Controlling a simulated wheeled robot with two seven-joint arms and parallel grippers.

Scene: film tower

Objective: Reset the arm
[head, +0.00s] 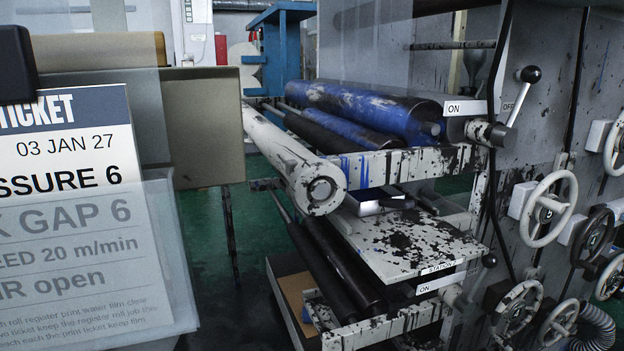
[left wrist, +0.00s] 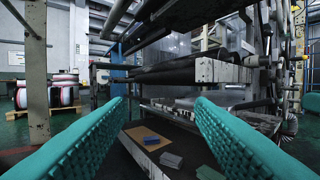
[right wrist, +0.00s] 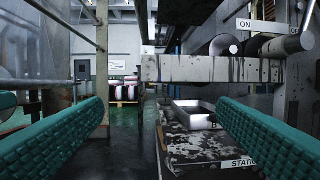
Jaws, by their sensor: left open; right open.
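My left gripper (left wrist: 160,98) is open and empty in the left wrist view. Its two teal ribbed fingers stand wide apart, facing the lower part of the film machine. My right gripper (right wrist: 161,100) is also open and empty in the right wrist view. Its fingers point at a paint-spattered white crossbar (right wrist: 205,70) and the spattered station shelf (right wrist: 190,148) below it. I cannot make out either gripper in the head view. Neither gripper visibly touches anything.
In the head view, a print ticket (head: 75,200) fills the left side. Blue rollers (head: 365,110) and a white roller (head: 290,155) lie mid-view. An ON/OFF lever (head: 518,98) and handwheels (head: 549,209) are at right. Green floor (head: 205,235) is open beneath.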

